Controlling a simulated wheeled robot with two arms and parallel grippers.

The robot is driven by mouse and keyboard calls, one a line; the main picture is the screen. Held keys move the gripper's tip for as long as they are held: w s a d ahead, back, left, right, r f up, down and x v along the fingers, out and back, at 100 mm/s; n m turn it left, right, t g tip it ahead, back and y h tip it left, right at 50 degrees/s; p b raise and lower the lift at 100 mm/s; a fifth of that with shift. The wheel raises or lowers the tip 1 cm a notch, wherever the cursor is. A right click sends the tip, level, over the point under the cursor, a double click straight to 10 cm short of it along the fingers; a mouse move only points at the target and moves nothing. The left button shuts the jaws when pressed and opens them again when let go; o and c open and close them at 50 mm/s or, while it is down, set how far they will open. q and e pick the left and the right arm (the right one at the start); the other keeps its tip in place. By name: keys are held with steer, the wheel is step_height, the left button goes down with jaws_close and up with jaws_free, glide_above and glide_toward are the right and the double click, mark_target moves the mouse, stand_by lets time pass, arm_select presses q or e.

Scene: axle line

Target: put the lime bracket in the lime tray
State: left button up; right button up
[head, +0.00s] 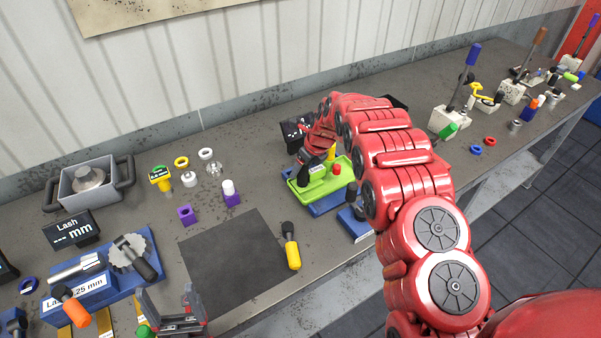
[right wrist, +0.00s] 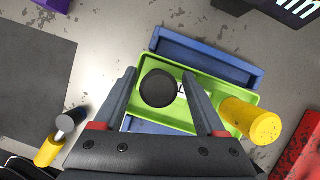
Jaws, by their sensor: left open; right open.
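The lime tray (head: 304,205) lies on the bench, right of the dark mat, and it also shows in the right wrist view (right wrist: 222,90). A black round knob (right wrist: 158,88) and a white label are seen over the tray, between the fingers of my right gripper (right wrist: 160,76). The gripper is open above the tray, and I cannot tell whether it touches the knob. A yellow cylinder (right wrist: 250,122) stands at the tray's right end. My left gripper (head: 172,300) is open and apart from the tray at the bottom left. I cannot make out the lime bracket for sure.
A blue holder (right wrist: 205,57) lies along the tray. A yellow-handled tool (head: 291,250) rests by the dark mat (head: 235,255). A blue fixture (head: 95,285) and a grey box (head: 70,195) stand at the left. Lever clamps line the bench at the right.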

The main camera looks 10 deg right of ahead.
steer(key=p+v, duration=0.8)
steer(key=p, duration=0.1)
steer(key=shift+r, duration=0.35)
steer(key=shift+s+d, duration=0.1)
